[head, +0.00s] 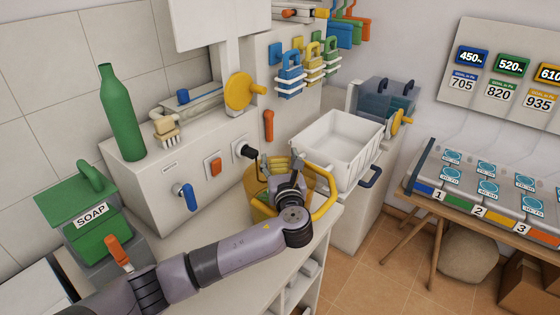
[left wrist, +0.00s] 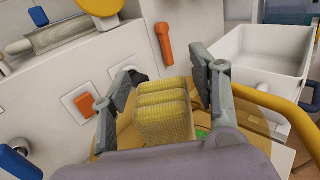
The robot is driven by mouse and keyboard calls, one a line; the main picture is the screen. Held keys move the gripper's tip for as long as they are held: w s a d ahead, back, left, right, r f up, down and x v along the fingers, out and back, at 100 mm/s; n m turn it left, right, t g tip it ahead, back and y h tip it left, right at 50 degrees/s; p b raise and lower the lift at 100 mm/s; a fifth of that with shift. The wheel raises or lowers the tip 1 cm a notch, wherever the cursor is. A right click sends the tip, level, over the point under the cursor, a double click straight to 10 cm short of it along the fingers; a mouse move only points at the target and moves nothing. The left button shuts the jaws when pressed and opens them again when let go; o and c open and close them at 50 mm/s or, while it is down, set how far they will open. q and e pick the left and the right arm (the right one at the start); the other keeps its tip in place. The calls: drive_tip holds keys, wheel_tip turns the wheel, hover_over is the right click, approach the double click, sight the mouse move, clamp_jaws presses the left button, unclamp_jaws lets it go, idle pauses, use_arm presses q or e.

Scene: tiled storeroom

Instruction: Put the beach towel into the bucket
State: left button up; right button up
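The beach towel (left wrist: 163,112) is a folded, ribbed yellow bundle in the left wrist view. It lies between the two fingers of my left gripper (left wrist: 162,75), which are spread wide, with a gap visible at the left finger. The yellow bucket (head: 257,203) stands at the counter's right end in the head view. My left gripper (head: 281,168) is over the bucket's mouth, fingers apart. The towel appears within the bucket's opening; whether it rests on the bottom is hidden. My right gripper is not in view.
A white basin (head: 340,140) stands right behind the bucket. A thick yellow curved bar (head: 329,195) runs beside my wrist. A wall unit with knobs (head: 185,195) is to the left. A green soap box (head: 95,220) and a green bottle (head: 121,120) stand further left.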

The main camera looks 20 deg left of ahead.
use_arm(q)
drive_tip(key=shift+o, duration=1.3)
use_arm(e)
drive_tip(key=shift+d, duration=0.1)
use_arm(q)
drive_tip(key=shift+s, duration=0.1)
drive_tip(key=v, duration=1.2)
